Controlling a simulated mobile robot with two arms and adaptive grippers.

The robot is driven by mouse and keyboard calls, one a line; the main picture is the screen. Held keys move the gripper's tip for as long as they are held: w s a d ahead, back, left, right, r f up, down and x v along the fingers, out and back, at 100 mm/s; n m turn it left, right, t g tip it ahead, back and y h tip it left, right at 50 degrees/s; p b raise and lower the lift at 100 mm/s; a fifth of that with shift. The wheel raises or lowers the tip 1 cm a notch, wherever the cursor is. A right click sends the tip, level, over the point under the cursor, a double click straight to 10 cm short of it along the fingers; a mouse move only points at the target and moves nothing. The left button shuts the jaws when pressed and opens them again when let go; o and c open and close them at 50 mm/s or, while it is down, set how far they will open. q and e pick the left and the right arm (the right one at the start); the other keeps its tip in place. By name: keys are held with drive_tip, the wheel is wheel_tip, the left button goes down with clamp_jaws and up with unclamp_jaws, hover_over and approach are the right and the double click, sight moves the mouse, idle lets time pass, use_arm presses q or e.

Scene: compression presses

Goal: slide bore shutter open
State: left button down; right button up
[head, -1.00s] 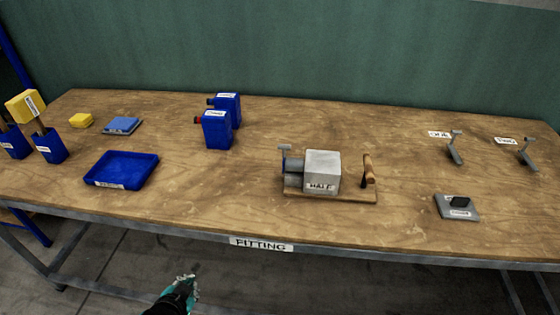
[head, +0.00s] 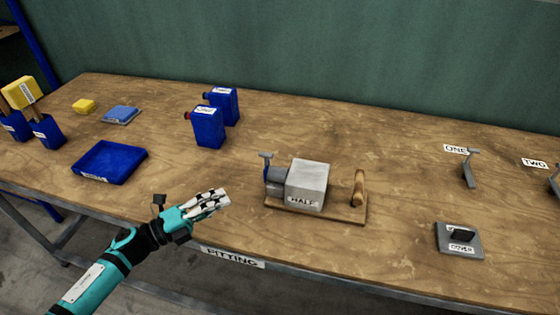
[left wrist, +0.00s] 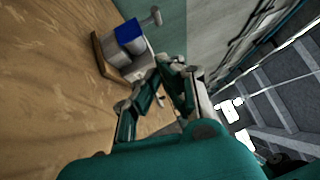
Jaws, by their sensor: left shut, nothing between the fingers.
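The press labelled HALF (head: 306,183) sits on a wooden base on the bench, a grey block with a short grey cylinder on its left. A blue plate (head: 268,181) with a grey T-shaped tab (head: 266,156) above it stands at the cylinder's left end; it looks like the bore shutter. The left wrist view shows the blue plate (left wrist: 129,36) across the cylinder end and the tab (left wrist: 153,17) beside it. My left gripper (head: 224,198) is shut and empty, left of the press and apart from it. Its fingers (left wrist: 160,76) also show in the wrist view.
Blue canisters (head: 208,127) stand behind, and a blue tray (head: 110,163) lies to the left. A wooden handle (head: 358,189) is at the press's right end. A grey COVER plate (head: 459,239) lies further right.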

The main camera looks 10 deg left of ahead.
sight(266, 166)
use_arm(q)
drive_tip(key=w+a+p+x, duration=0.1)
drive_tip(key=p+x, duration=0.3)
drive_tip(key=x, duration=0.8)
drive_tip(key=shift+w+a+r, duration=0.25)
drive_tip(key=shift+w+a, duration=0.05)
drive_tip(key=shift+w, duration=0.2)
use_arm(e)
drive_tip(key=r, duration=0.1)
drive_tip(key=a+r, duration=0.1)
drive_tip(key=r, duration=0.1)
drive_tip(key=s+r, duration=0.1)
drive_tip(key=shift+a+r, duration=0.2)
drive_tip(key=shift+a, duration=0.05)
drive_tip(key=shift+s+a, duration=0.1)
drive_tip(key=shift+a, duration=0.05)
